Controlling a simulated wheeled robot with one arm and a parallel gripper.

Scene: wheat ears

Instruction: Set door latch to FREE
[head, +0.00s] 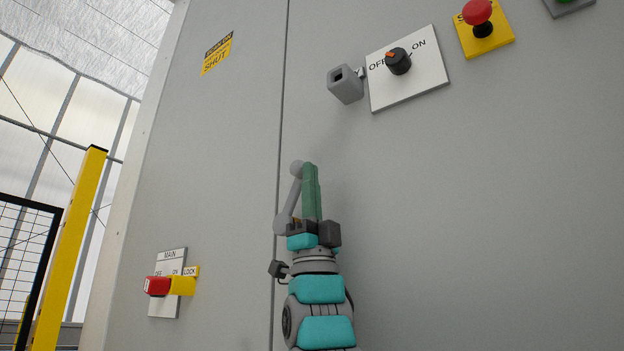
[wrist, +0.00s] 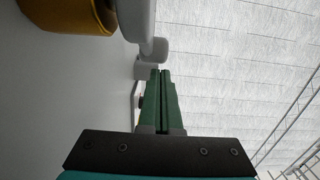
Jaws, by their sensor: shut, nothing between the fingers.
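In the head view my gripper (head: 311,167) points up in front of the grey cabinet, with its green fingers together and nothing between them. A grey handle (head: 289,198) with rounded ends stands at the door seam, just left of the fingers and partly behind my gripper. I cannot tell whether they touch. In the wrist view the shut fingers (wrist: 160,74) point toward a pale grey rounded part (wrist: 152,49), probably of that handle. No FREE marking is legible, so I cannot tell which setting the latch has.
A grey hollow block (head: 345,86) and an OFF/ON knob plate (head: 410,84) are above right, with a red button (head: 477,13) farther right. A red MAIN switch (head: 158,286) with a yellow LOCK tab is low left. A yellow post (head: 72,250) stands far left.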

